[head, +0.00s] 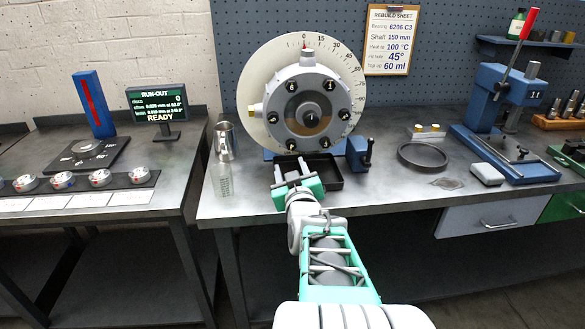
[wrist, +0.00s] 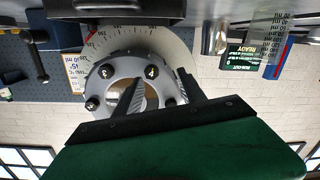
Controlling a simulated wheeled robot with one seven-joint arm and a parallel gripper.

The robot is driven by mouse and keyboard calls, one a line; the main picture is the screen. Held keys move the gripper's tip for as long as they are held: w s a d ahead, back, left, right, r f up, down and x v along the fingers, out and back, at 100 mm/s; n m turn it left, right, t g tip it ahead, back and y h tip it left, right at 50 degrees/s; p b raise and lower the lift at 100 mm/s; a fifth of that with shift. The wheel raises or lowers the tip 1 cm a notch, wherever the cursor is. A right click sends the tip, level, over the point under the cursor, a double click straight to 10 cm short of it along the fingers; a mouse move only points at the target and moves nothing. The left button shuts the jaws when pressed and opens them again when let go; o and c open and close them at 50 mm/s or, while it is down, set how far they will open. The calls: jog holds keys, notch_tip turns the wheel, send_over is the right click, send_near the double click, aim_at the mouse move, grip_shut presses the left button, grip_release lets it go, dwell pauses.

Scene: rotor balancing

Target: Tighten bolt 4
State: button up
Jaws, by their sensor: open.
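The grey round housing (head: 309,72) stands upright in front of a pale graduated dial (head: 262,75), with several dark bolts around its face. Bolt 4 (head: 291,145) is at its lower left in the head view. In the upside-down wrist view, bolt 4 (wrist: 150,72) carries a legible "4" and appears between my fingertips. Bolt 3 (wrist: 107,73) is beside it. My gripper (head: 290,168) is open and empty, below bolt 4 in the head view. Its two dark fingers also show in the wrist view (wrist: 160,82). I see no contact with the bolt.
A black tray (head: 328,180) lies under the housing. A metal jug (head: 225,142) and a clear beaker (head: 222,182) stand left. A dark ring (head: 423,156) and blue press (head: 510,110) are right. The run-out screen (head: 157,103) reads READY.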

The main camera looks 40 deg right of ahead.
aim_at(292, 148)
jog(key=shift+h, duration=0.3)
jog(key=x, duration=0.2)
jog(key=d+x, duration=0.1)
jog(key=x, duration=0.2)
jog(key=r+x, duration=0.1)
jog(key=x, duration=0.1)
jog(key=shift+s+d+p, duration=0.1)
jog(key=shift+d+p, duration=0.2)
jog(key=shift+d, duration=0.05)
grip_shut()
